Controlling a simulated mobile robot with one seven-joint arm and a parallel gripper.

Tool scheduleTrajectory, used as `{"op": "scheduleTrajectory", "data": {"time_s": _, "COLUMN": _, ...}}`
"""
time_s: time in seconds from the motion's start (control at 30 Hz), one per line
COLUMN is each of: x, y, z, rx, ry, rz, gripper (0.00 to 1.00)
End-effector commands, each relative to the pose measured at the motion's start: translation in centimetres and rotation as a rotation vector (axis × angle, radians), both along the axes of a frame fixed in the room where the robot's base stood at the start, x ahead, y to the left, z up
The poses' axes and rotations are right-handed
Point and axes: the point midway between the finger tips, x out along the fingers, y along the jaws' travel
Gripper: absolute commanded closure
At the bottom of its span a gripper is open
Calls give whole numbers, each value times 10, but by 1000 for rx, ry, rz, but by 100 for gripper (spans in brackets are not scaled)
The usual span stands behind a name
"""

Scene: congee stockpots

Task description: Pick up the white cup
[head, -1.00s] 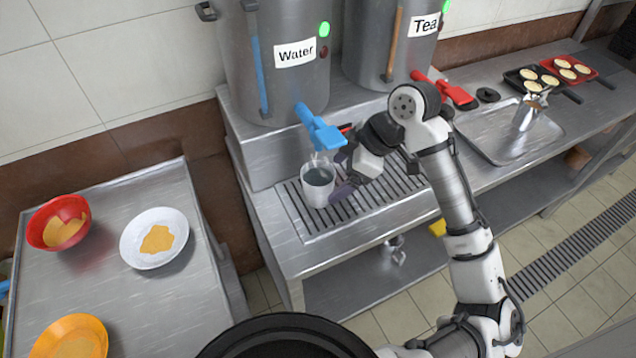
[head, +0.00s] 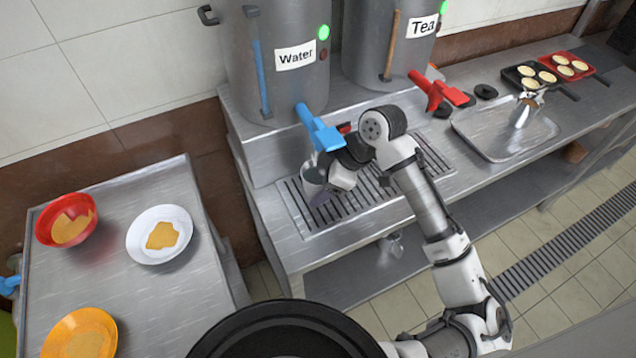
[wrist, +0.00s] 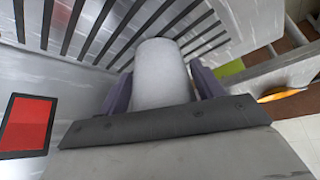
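The white cup (head: 311,176) is at the left part of the drain grate, below the blue tap (head: 318,128) of the Water pot. In the head view my gripper (head: 326,184) is at the cup and hides most of it. In the wrist view the cup (wrist: 161,75) lies between my gripper's two purple fingers (wrist: 162,92), one on each side. The fingers are very close to its sides; I cannot tell whether they press on it. Whether the cup rests on the grate is hidden.
The Tea pot (head: 389,45) with a red tap (head: 438,92) stands right of the Water pot (head: 275,65). A metal tray (head: 505,130) lies on the counter at right. A separate table at left holds a red bowl (head: 43,228), a white plate (head: 140,245) and an orange plate (head: 65,345).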

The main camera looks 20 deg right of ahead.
Motion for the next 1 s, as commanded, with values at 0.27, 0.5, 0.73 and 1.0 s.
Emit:
{"op": "scheduleTrajectory", "data": {"time_s": 0.27, "x": 0, "y": 0, "z": 1, "rx": 0, "ry": 0, "rz": 0, "gripper": 68}}
{"op": "scheduleTrajectory", "data": {"time_s": 0.5, "x": 0, "y": 0, "z": 1, "rx": 0, "ry": -2, "rz": 0, "gripper": 68}}
{"op": "scheduleTrajectory", "data": {"time_s": 0.73, "x": -2, "y": -8, "z": 5, "rx": 0, "ry": -2, "rz": -1, "gripper": 68}}
{"op": "scheduleTrajectory", "data": {"time_s": 1.0, "x": -22, "y": -55, "z": 4, "rx": 0, "ry": -1, "rz": -4, "gripper": 68}}
